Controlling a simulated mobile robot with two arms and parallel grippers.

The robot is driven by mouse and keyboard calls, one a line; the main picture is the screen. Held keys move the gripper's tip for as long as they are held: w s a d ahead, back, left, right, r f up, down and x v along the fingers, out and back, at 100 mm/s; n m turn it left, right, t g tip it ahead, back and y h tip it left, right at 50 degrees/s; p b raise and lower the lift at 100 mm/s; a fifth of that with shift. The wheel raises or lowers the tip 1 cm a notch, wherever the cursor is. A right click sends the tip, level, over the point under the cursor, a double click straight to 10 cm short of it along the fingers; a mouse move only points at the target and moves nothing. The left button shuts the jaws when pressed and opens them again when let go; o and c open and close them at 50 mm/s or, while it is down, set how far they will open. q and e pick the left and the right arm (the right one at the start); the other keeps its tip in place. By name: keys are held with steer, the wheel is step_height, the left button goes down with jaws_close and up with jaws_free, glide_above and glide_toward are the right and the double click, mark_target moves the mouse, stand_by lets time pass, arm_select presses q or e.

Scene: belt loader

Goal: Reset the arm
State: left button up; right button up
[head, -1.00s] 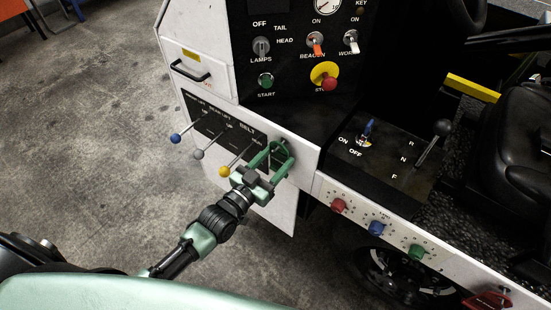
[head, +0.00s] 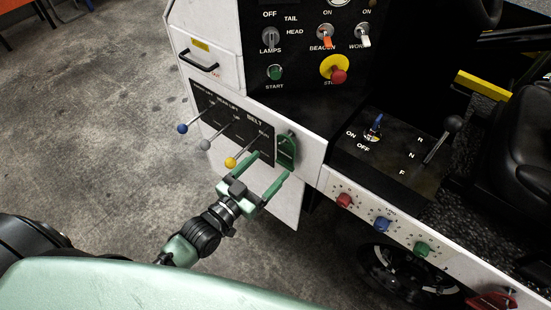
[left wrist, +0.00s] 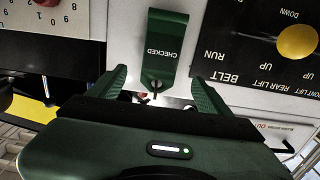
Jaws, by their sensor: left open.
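My left gripper (head: 266,177) is open, in front of the belt loader's white side panel, just below and right of the yellow-knobbed belt lever (head: 231,162). A green tag marked "CHECKED" (head: 287,151) hangs on the panel just beyond the fingertips. In the left wrist view the tag (left wrist: 164,45) is ahead of the two spread fingers, and nothing shows held between them. My right gripper is not in view.
Levers with a blue knob (head: 183,128) and a grey knob (head: 205,145) stick out left of the belt lever. Red (head: 344,200), blue (head: 382,223) and green (head: 421,249) knobs line the lower right panel. Open concrete floor (head: 100,110) lies to the left.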

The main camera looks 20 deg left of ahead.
arm_select(q)
steer(key=shift+s+a, duration=0.15)
steer(key=shift+s, duration=0.3)
steer(key=s+a+f+g+y, duration=0.1)
steer(key=s+a+f+g, duration=0.15)
steer(key=f, duration=0.75)
steer(key=s+a+f+n+g+y, duration=0.15)
steer(key=s+f, duration=0.25)
steer(key=f, duration=0.6)
steer(key=s+a+f+g+y, duration=0.2)
steer(key=s+f+g, duration=0.1)
steer(key=f, duration=0.7)
steer(key=s+f+g, duration=0.3)
steer(key=s+f, duration=0.2)
steer(key=s, duration=0.4)
steer(key=s+f+g+y, duration=0.1)
steer(key=s+f+g, duration=0.2)
steer(key=s+f, duration=0.3)
steer(key=s+f+g, duration=0.3)
steer(key=s+f, duration=0.3)
steer(key=s, duration=0.7)
steer(key=shift+a+y, duration=0.3)
steer(key=shift+y, duration=0.05)
